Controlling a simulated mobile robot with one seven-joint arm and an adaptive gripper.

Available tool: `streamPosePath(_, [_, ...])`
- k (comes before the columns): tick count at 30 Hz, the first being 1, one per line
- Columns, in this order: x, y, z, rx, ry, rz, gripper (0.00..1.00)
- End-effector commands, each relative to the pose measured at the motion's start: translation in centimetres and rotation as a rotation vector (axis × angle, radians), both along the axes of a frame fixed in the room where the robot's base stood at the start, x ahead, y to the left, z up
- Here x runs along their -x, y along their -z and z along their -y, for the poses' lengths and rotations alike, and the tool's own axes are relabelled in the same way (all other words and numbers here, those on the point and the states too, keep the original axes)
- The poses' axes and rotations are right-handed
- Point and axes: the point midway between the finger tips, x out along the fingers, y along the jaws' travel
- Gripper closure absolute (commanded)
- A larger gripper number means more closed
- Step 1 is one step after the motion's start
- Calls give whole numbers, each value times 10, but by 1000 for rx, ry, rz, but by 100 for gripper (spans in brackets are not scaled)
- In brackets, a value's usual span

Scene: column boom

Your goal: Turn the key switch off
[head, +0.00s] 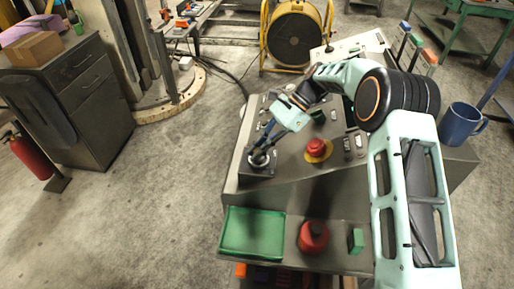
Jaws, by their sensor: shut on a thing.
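The key switch (257,170) is a dark square block with a light round top at the left front corner of the grey control console (285,172). My gripper (261,155) reaches down from the upper right and is shut on the top of the switch. The fingers partly cover the key, so I cannot tell which way it is turned.
A red button on a yellow plate (318,149) stands right of the switch. In front are a green tray (252,232), a red round object (313,237) and a green block (355,240). A blue mug (460,123) stands far right. A yellow fan (296,35) is behind.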

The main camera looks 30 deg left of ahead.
Motion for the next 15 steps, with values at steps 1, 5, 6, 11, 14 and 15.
streamPosePath(1, [0, 0, -1, 0, -21, 0, 100])
streamPosePath(5, [0, 0, 0, 0, -61, 0, 100])
streamPosePath(6, [0, 0, 0, 1, -70, 0, 100])
streamPosePath(11, [1, 0, 0, 0, -90, -1, 100])
streamPosePath(14, [1, 0, 0, 0, -94, -1, 100])
streamPosePath(15, [1, 0, 0, 0, -94, -1, 100])
